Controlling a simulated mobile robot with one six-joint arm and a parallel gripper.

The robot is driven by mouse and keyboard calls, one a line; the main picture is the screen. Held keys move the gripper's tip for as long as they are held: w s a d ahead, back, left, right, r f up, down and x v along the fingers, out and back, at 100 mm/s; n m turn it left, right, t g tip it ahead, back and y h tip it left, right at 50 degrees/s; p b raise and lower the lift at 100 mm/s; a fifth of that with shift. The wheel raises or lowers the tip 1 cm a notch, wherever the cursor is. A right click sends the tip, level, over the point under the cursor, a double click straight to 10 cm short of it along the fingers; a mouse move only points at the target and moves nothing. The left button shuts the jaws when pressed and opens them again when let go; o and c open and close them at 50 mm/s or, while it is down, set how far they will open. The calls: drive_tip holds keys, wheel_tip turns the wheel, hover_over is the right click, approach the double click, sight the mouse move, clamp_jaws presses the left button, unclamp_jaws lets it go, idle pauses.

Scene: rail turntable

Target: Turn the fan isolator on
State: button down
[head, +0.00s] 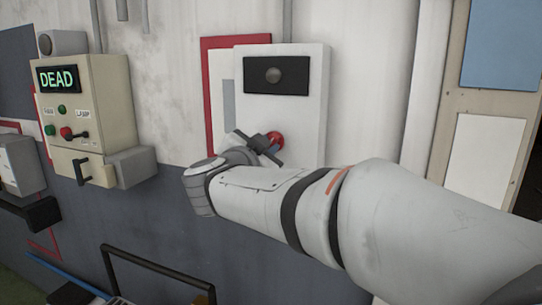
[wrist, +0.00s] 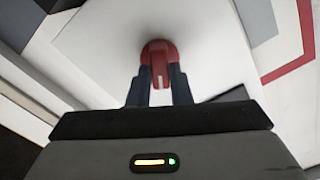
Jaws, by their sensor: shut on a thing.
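The fan isolator is a pale upright box (head: 308,128) on the wall, with a dark panel and round knob (head: 274,75) near its top. A red rotary handle (head: 275,139) sits on its lower front. My gripper (head: 262,146) is at that handle, its fingers reaching in from the lower left. In the wrist view the red handle (wrist: 160,58) lies between the two dark fingers of my gripper (wrist: 160,88), which are closed on its sides. Part of the handle is hidden by the fingers, and the lower box by my arm.
A beige control box (head: 110,105) at the left has a green "DEAD" display (head: 57,78), small buttons and a red switch (head: 67,133). A dark rail frame (head: 160,262) stands low in front. A board with papers (head: 485,150) is at the right.

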drive_tip(key=m+b, duration=0.2)
drive_tip(key=m, duration=0.1)
drive_tip(key=m+b, duration=0.3)
drive_tip(key=m, duration=0.1)
drive_tip(key=m+b, duration=0.3)
drive_tip(key=m, duration=0.1)
drive_tip(key=shift+f, duration=0.35)
drive_tip(key=shift+d+m, duration=0.1)
drive_tip(key=shift+m, duration=0.4)
drive_tip(key=c, duration=1.3)
unclamp_jaws()
drive_tip(key=shift+r, duration=0.15)
drive_tip(key=shift+s, duration=0.1)
drive_tip(key=shift+s, duration=0.1)
drive_tip(key=b+v, duration=0.1)
drive_tip(key=v, duration=0.6)
drive_tip(key=shift+s+b, duration=0.3)
drive_tip(key=shift+b, duration=0.05)
